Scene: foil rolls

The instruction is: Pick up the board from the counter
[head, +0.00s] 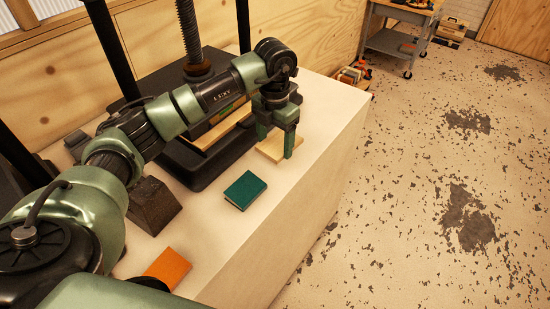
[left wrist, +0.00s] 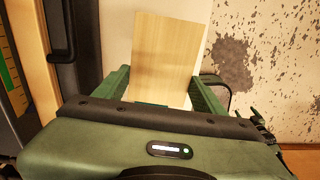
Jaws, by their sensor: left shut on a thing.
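The board is a thin, pale wooden rectangle (head: 272,152) near the right edge of the white counter (head: 228,222). My left gripper (head: 276,150) reaches down over it from the far end of my arm and is shut on it. In the left wrist view the board (left wrist: 164,55) lies between the two green fingers (left wrist: 163,88) and extends away from the palm. Its near end is hidden by the gripper body. I cannot tell whether the board is clear of the counter. My right gripper is in neither view.
A black screw press (head: 195,165) stands left of the board. A teal book (head: 245,190) and an orange book (head: 168,268) lie nearer on the counter, with a dark wedge-shaped block (head: 152,203) beside them. Right of the counter is open, stained floor; a cart (head: 402,38) stands at the back.

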